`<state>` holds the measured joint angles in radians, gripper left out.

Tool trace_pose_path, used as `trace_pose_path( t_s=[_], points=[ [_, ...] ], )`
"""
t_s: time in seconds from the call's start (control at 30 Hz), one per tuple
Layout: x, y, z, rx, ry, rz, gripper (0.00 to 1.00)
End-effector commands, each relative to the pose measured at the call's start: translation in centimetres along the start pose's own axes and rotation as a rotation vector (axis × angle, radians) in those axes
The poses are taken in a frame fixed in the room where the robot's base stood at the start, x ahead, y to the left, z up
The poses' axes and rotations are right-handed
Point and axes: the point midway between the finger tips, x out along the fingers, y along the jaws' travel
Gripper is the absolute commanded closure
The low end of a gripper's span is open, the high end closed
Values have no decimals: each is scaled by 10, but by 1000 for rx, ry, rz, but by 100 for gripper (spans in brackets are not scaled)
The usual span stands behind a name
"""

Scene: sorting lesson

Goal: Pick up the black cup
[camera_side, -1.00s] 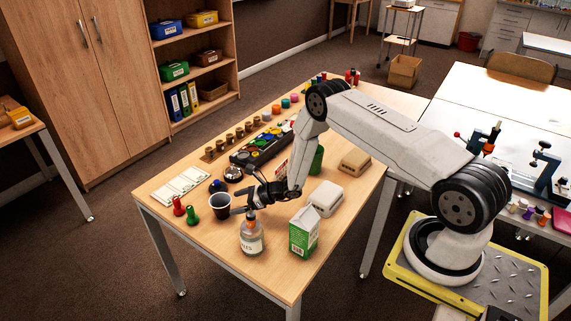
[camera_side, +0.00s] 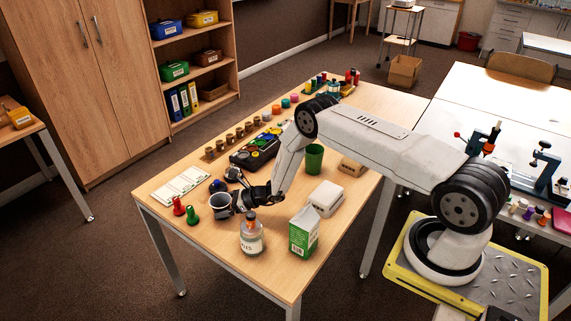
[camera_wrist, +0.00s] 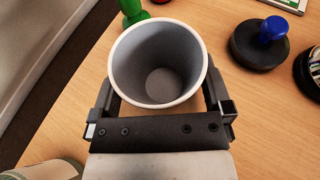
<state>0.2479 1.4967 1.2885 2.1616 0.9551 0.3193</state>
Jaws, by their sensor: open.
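The black cup (camera_side: 219,203) stands upright on the wooden table near its left end. In the wrist view the cup (camera_wrist: 158,62) looks dark grey with a pale rim, and it is empty. My gripper (camera_side: 229,203) is at the cup in the side view. In the wrist view my gripper (camera_wrist: 160,100) is open, with one finger on each side of the cup's near part. I cannot tell whether the fingers touch its wall. The far side of the cup is clear of the fingers.
A glass bottle (camera_side: 251,239) and a green-white carton (camera_side: 304,232) stand close in front. Red (camera_side: 179,206) and green (camera_side: 192,214) pegs stand left of the cup. A dark round base with a blue knob (camera_wrist: 272,29) is to its right in the wrist view.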

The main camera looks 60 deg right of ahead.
Motion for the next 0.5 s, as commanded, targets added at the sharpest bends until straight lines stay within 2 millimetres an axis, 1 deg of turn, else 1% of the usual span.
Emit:
trace_pose_path(
  t_s=[0.37, 0.47, 0.5],
  points=[
    [0, 0, 0, 0, 0, 0, 0],
    [0, 0, 0, 0, 0, 0, 29],
    [0, 0, 0, 0, 0, 0, 41]
  ],
)
